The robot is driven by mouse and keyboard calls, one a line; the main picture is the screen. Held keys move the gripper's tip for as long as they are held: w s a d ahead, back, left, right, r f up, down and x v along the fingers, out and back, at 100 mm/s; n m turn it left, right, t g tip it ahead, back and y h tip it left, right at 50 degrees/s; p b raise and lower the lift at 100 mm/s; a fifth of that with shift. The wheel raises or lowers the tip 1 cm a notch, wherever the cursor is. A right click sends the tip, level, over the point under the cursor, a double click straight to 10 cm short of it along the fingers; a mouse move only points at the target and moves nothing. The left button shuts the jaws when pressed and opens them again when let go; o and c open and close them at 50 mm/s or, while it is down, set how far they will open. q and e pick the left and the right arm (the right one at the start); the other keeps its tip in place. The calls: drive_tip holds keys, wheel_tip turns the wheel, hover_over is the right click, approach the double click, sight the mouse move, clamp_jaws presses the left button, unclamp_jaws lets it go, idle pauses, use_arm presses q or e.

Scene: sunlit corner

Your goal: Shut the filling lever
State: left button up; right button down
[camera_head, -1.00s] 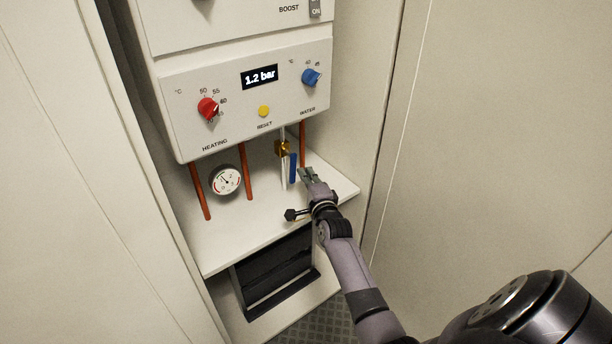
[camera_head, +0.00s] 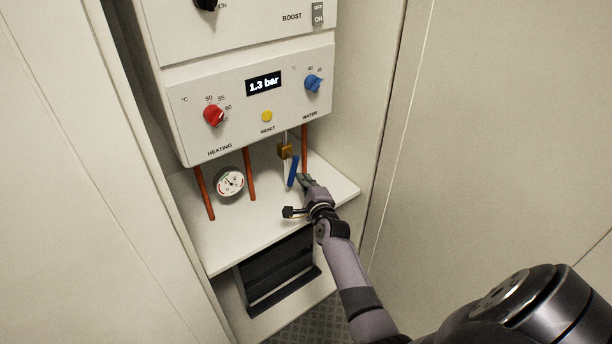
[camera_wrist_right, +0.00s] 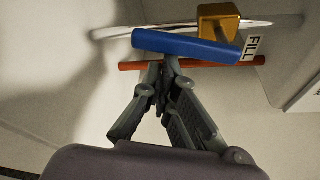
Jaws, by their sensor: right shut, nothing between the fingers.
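The filling lever is a blue handle (camera_head: 293,171) on a brass valve (camera_head: 285,151) under the boiler. In the head view it hangs down, tilted slightly from the pipe. In the right wrist view the blue lever (camera_wrist_right: 187,46) lies across the picture, with the brass valve (camera_wrist_right: 218,20) at its right end and a FILL label beside it. My right gripper (camera_head: 304,180) is shut and empty, its fingertips (camera_wrist_right: 163,64) close to the lever; I cannot tell whether they touch it. The display (camera_head: 264,84) reads 1.3 bar. My left gripper is not in view.
Copper pipes (camera_head: 249,174) run from the boiler (camera_head: 190,140) to the white shelf (camera_head: 232,228). A round pressure gauge (camera_head: 230,182) sits left of the valve. A red knob (camera_head: 214,116) and a blue knob (camera_head: 313,83) are above. A wall stands close on the right.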

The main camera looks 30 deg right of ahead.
sight(291, 179)
drive_tip(key=a+r+m+g+y+p, duration=0.1)
drive_tip(key=a+m+y+p, duration=0.3)
drive_tip(key=m+p, duration=0.4)
drive_tip(key=a+r+p, duration=0.1)
drive_tip(key=p, duration=0.2)
drive_tip(key=shift+a+r+m+g+p, duration=0.2)
drive_tip(key=shift+a+m+g+p, duration=0.1)
drive_tip(key=shift+a+m+g, duration=0.1)
drive_tip(key=shift+d, duration=0.15)
drive_tip(key=shift+d+r, duration=0.25)
drive_tip(key=shift+d, duration=0.4)
